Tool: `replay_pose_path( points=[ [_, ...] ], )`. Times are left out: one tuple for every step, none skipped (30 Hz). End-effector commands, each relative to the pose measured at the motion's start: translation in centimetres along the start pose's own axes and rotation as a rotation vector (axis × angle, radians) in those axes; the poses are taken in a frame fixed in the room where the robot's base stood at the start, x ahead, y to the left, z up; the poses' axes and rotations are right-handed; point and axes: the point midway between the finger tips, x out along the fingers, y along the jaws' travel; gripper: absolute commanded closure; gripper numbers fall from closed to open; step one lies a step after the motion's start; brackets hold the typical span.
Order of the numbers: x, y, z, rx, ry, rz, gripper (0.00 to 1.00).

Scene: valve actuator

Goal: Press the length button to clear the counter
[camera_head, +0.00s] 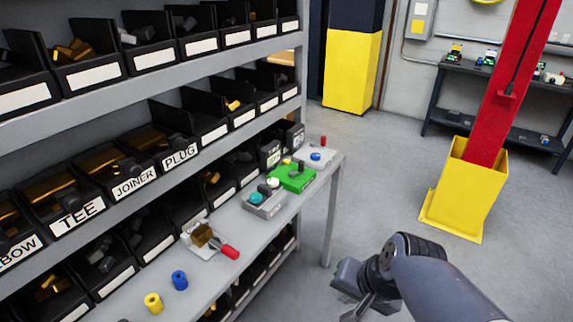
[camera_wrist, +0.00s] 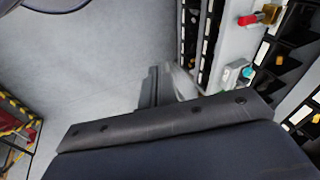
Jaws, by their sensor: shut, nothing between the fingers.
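A grey box (camera_head: 263,203) with a round teal button (camera_head: 255,198) and a dark knob sits on the bench shelf. The teal button (camera_wrist: 246,72) also shows at the right of the wrist view. Behind it is a green box (camera_head: 292,177) with dark and yellow parts. Farther back is a white plate with a blue button (camera_head: 315,156). No label or counter is legible, so I cannot tell which one is the length button. My gripper (camera_head: 352,298) is shut and empty, over the floor to the right of the bench, apart from all the boxes.
Labelled bins (camera_head: 133,184) line the rack. A red post in a yellow base (camera_head: 463,190) stands at right. Open floor lies between.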

Motion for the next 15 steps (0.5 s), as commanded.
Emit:
replay_pose_path(
  points=[
    [1.7, -1.4, -1.3, 0.103, -0.012, -0.049, 1.00],
    [2.4, -2.4, -2.0, 0.168, -0.017, -0.080, 1.00],
    [3.4, -3.6, -3.1, 0.256, -0.024, -0.119, 1.00],
    [4.1, -4.5, -4.0, 0.323, -0.029, -0.147, 1.00],
    [4.8, -5.3, -4.8, 0.391, -0.036, -0.174, 1.00],
    [5.9, -6.4, -5.9, 0.483, -0.044, -0.208, 1.00],
    [6.7, -7.1, -6.7, 0.551, -0.051, -0.231, 1.00],
    [7.5, -7.8, -7.5, 0.618, -0.059, -0.253, 1.00],
    [8.5, -8.6, -8.6, 0.704, -0.068, -0.280, 1.00],
    [9.2, -9.2, -9.3, 0.765, -0.075, -0.298, 1.00],
    [10.0, -9.6, -10.0, 0.824, -0.082, -0.314, 1.00],
    [10.9, -10.2, -10.8, 0.898, -0.091, -0.334, 1.00],
    [11.5, -10.6, -11.4, 0.948, -0.096, -0.346, 1.00],
    [12.1, -10.9, -11.9, 0.992, -0.102, -0.357, 1.00],
    [12.8, -11.2, -12.4, 1.045, -0.107, -0.369, 1.00]
  ],
)
